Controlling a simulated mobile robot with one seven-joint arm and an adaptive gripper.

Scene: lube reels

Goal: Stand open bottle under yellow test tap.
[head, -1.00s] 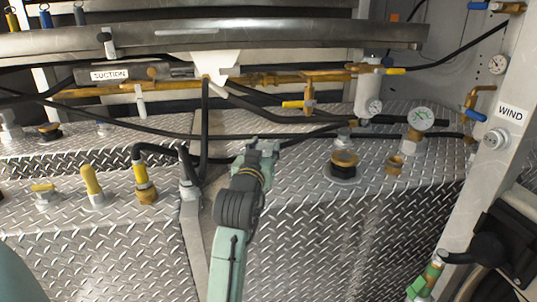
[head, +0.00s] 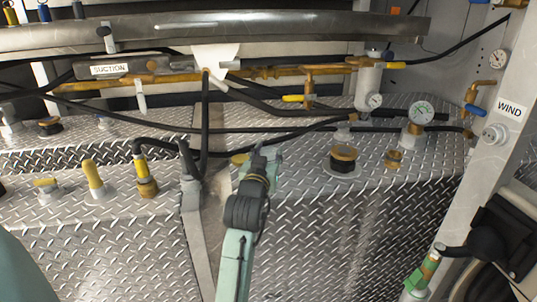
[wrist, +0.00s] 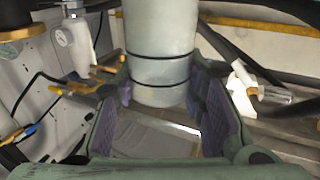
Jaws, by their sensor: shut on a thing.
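The yellow-handled tap (head: 307,97) hangs from the brass pipe in the head view, above and right of my gripper (head: 264,158). In the wrist view my gripper (wrist: 160,100) is shut on a pale grey-green cylinder with dark bands, which looks like the bottle (wrist: 162,45). The bottle runs out of the top of that view, so its full shape and its mouth are hidden. I cannot make it out clearly in the head view. My gripper is over the tread-plate deck, apart from the tap.
Black hoses (head: 205,115) cross just behind my gripper. A hose fitting with a yellow collar (head: 146,182) is at left. Open deck (head: 300,150) lies right of my gripper.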

